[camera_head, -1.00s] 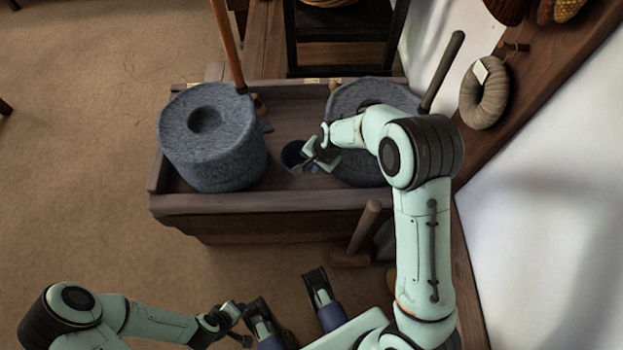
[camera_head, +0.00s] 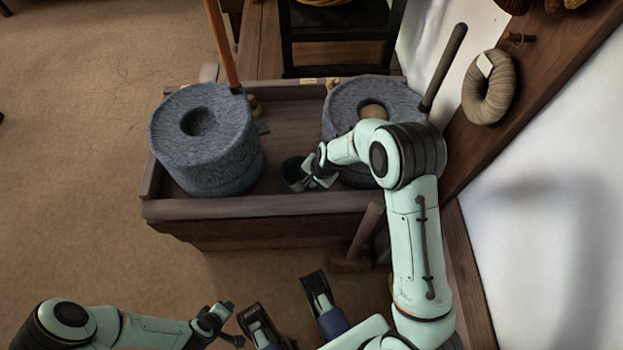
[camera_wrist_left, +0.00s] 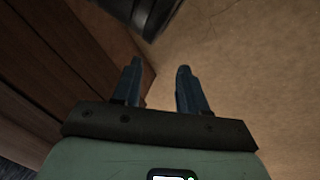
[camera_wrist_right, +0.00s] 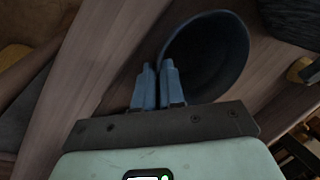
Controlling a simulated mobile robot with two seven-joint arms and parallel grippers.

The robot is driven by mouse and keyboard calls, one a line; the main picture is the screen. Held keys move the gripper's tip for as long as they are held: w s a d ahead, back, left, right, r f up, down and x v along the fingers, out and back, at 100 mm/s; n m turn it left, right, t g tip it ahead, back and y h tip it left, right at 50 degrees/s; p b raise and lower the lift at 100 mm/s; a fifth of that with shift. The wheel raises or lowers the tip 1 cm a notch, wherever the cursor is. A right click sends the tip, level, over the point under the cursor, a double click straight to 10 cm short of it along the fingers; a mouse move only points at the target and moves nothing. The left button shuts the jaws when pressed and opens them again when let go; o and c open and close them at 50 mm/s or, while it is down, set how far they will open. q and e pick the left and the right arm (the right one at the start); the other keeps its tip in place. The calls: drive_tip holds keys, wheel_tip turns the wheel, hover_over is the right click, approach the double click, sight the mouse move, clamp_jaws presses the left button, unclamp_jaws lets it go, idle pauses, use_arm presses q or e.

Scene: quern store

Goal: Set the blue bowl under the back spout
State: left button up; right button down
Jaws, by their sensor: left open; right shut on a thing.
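The blue bowl (camera_head: 291,167) is dark and small in the head view, between the two grey stones in the wooden trough. My right gripper (camera_head: 309,172) is shut on its rim from the right. In the right wrist view the bowl (camera_wrist_right: 212,60) opens beyond the closed fingers (camera_wrist_right: 158,68). A small dark spout (camera_head: 262,128) juts from the right side of the left stone (camera_head: 205,150). No spout shows clearly on the right stone (camera_head: 345,100), which my right arm partly covers. My left gripper (camera_head: 234,325) is open and empty, low in front of the trough; its fingers (camera_wrist_left: 158,75) stand apart.
The wooden trough (camera_head: 260,206) has a raised front wall. A tall wooden pole (camera_head: 220,45) rises behind the left stone and a dark handle (camera_head: 445,65) by the right one. A mallet-like wooden tool (camera_head: 362,240) stands in front. Floor at left is clear.

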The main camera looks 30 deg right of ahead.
drive_tip(key=c, duration=1.2)
unclamp_jaws()
drive_tip(key=shift+c, duration=0.2)
drive_tip(key=shift+r, duration=0.4)
use_arm(q)
drive_tip(key=s+d+r+g+h+p, duration=0.1)
drive_tip(key=s+d+r+g+p, duration=0.1)
drive_tip(key=s, duration=0.4)
wheel_tip(320, 180, up, 3)
drive_tip(key=shift+s+d+f+m+p, duration=0.25)
drive_tip(key=shift+d+p, duration=0.35)
drive_tip(key=shift+p, duration=0.55)
use_arm(e)
drive_tip(key=v, duration=1.1)
drive_tip(key=shift+s+r, duration=0.2)
drive_tip(key=shift+s, duration=0.05)
use_arm(q)
drive_tip(key=shift+r, duration=0.1)
